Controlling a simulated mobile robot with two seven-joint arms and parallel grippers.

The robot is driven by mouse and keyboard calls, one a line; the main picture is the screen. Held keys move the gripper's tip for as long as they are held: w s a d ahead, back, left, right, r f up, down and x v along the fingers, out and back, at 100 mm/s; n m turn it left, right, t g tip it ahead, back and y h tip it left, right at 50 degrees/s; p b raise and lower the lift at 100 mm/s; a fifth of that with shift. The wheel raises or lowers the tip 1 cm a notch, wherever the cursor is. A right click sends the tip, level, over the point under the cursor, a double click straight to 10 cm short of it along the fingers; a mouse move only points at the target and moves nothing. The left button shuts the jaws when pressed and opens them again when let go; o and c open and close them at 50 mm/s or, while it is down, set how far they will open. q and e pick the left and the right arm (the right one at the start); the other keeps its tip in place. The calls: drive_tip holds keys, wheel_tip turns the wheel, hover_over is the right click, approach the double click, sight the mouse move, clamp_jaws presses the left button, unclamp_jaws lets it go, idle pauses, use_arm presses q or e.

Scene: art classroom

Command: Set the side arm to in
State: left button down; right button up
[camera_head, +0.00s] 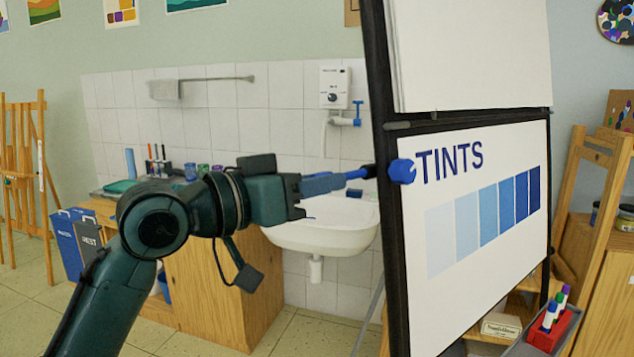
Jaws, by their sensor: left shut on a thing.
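The side arm (357,174) is a blue rod that sticks out to the left from the dark frame (387,230) of the flip-chart board. A blue knob (402,171) sits on the frame's front where the rod meets it. My left gripper (303,190) comes in from the left and is shut on the outer end of the side arm, which it partly hides. My right gripper is not in view.
The board carries a "TINTS" sheet (480,235) and a blank sheet (470,50) above. Behind my arm are a white sink (325,235) and wooden cabinet (225,295). A marker tray (567,325) stands at lower right. Wooden easels (40,180) stand at left.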

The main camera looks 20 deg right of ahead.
use_arm(q)
drive_tip(key=p+x, duration=0.1)
drive_tip(key=x, duration=0.2)
drive_tip(key=shift+d+r+p, duration=0.2)
drive_tip(key=shift+d+p, duration=0.1)
drive_tip(key=shift+p, duration=0.1)
drive_tip(key=shift+w+d+f, duration=0.1)
drive_tip(key=shift+w+d, duration=0.1)
drive_tip(key=shift+d, duration=0.15)
drive_tip(key=shift+a, duration=0.1)
drive_tip(key=c, duration=1.6)
unclamp_jaws()
drive_tip(key=shift+o, duration=1.4)
drive_tip(key=shift+d, duration=0.25)
drive_tip(key=shift+o, duration=0.3)
drive_tip(key=shift+a, duration=0.1)
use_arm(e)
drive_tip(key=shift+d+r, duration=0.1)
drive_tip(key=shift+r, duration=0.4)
use_arm(q)
drive_tip(key=shift+a+f, duration=0.1)
